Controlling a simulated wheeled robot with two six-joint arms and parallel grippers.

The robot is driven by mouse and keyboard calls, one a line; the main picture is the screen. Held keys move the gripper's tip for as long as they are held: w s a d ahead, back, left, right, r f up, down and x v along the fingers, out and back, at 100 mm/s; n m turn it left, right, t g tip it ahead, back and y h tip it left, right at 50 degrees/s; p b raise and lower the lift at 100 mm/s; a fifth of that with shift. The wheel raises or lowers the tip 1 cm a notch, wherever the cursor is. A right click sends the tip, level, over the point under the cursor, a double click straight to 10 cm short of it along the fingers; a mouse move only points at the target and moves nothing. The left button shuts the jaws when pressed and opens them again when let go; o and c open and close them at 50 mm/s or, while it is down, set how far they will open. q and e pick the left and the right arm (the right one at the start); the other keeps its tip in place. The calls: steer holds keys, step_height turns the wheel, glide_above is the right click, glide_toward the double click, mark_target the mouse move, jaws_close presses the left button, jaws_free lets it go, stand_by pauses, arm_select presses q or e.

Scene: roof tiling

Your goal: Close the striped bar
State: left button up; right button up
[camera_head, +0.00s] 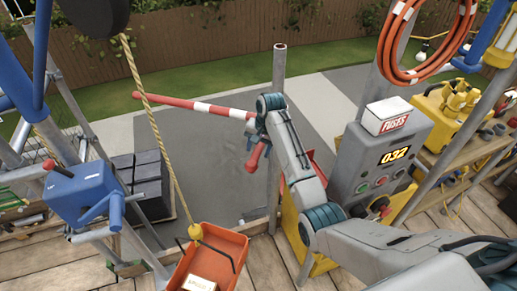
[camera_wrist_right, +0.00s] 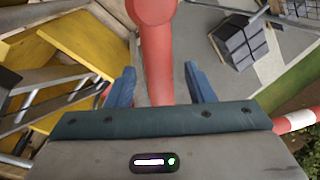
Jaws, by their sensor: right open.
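The red-and-white striped bar (camera_head: 190,105) sticks out to the left from near the upright post, over the grey paving, roughly level. A red rod with a rounded end (camera_head: 257,156) shows just below my right gripper (camera_head: 252,140); whether it joins the bar is hidden by the gripper. In the right wrist view the red rod (camera_wrist_right: 157,65) runs between my two blue fingers (camera_wrist_right: 160,88), with a gap on each side, so the gripper is open around it. A striped piece (camera_wrist_right: 295,118) shows at that view's right edge. My left gripper is not in view.
A grey post (camera_head: 279,70) stands behind my right wrist. A grey control box (camera_head: 383,150) with a "FUSES" box on top is right of my arm. An orange tray (camera_head: 212,255) hangs on a yellow rope at the front. A blue winch (camera_head: 83,195) stands left.

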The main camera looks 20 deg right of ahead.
step_height(320, 180, up, 10)
steer(key=s+d, duration=0.1)
steer(key=shift+d+r, duration=0.2)
steer(key=shift+d, duration=0.15)
steer(key=shift+f, duration=0.1)
steer(key=shift+c, duration=0.4)
